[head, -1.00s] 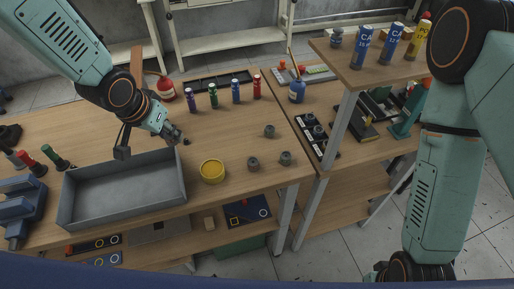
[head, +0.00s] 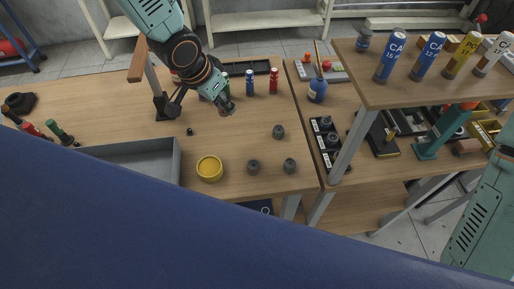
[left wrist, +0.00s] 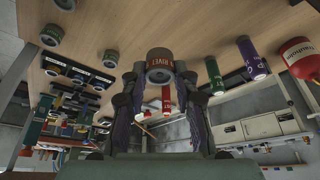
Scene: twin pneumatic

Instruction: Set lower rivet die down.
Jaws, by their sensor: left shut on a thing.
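My left gripper (head: 226,106) is over the left workbench, by the row of small coloured bottles. It is shut on the lower rivet die, a short grey cylinder with a red-brown band lettered "RIVET". The die (left wrist: 159,72) shows between the fingertips in the left wrist view, close to the wooden bench top (head: 237,143). I cannot tell whether it touches the bench. In the head view the fingers mostly hide it. My right gripper is out of view; only part of that arm shows at the right edge.
Three grey cylinders (head: 278,131) stand to the right on the bench. Blue (head: 249,84) and red bottles (head: 273,82) stand behind the gripper. A raised shelf (head: 400,92) stands at right.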

